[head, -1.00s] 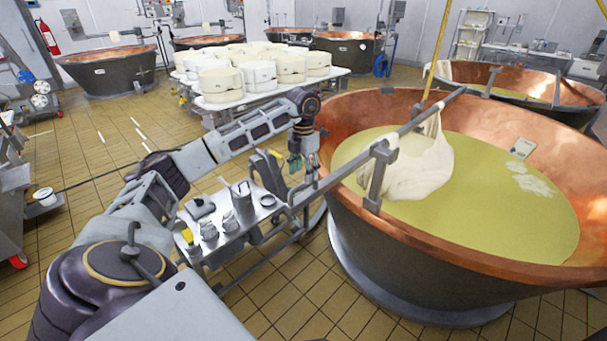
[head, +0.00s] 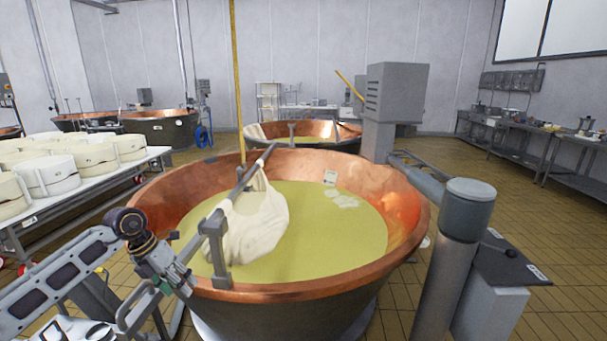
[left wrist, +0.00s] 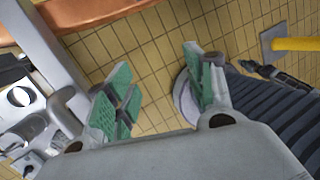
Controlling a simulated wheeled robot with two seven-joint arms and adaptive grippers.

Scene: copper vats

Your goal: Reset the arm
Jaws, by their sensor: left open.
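My left arm comes in at the lower left of the head view. Its left gripper (head: 174,280) hangs beside the near left rim of the copper vat (head: 330,289), pointing down. In the left wrist view the left gripper (left wrist: 155,92) has its green-padded fingers spread apart with nothing between them. Floor tiles show below the fingers. My right gripper is in neither view.
The vat holds yellow liquid (head: 330,235) and a white cloth bundle (head: 250,225) hung from a bar. A table of white cheese moulds (head: 88,153) stands left. A grey post (head: 455,250) stands right. Tiled floor (head: 540,225) lies open at the right.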

